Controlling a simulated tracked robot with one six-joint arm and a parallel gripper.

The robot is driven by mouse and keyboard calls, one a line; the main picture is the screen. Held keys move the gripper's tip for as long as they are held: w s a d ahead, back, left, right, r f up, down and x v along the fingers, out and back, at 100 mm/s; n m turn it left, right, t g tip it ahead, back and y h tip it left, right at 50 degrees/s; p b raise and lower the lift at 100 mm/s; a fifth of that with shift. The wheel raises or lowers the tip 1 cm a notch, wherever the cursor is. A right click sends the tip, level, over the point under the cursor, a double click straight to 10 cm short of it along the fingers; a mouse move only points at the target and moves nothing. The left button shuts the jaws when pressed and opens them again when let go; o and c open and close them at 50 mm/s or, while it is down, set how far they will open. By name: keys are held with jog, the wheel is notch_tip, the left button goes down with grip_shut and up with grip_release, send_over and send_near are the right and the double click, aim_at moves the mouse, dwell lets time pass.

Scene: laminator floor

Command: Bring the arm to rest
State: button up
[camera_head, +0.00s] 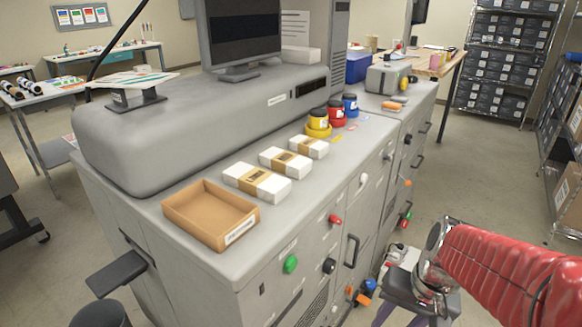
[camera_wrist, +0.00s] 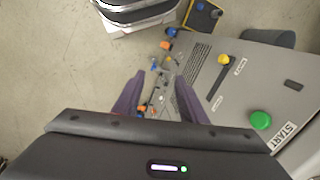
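My arm, in a red ribbed sleeve (camera_head: 510,265), reaches in from the right edge of the head view. My gripper (camera_head: 388,318) hangs low beside the front of the grey laminator cabinet, partly cut off by the frame's bottom edge. In the wrist view, the two purple fingers of my gripper (camera_wrist: 160,77) stand apart with nothing held between them. Floor and the cabinet's front with small coloured fittings show beyond them. No contact with the cabinet is visible.
The grey cabinet (camera_head: 285,255) carries an open cardboard tray (camera_head: 178,212), banded white packs and coloured pots. A green button (camera_head: 291,264) and the same green START button (camera_wrist: 261,120) are on its front. Open floor lies right, before the shelving (camera_head: 505,65).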

jog(key=s+a+r+n+t+h, duration=0.1)
jog(key=s+a+r+n+t, duration=0.1)
jog(key=r, duration=0.3)
jog(key=s+a+r+n+t+h, duration=0.1)
jog(key=a+r+n+t, duration=0.1)
jog(key=r, duration=0.4)
jog(key=shift+s+a+n+t, duration=0.3)
jog(key=shift+s+a+t, duration=0.05)
jog(key=shift+s+t, duration=0.05)
dwell(0.8)
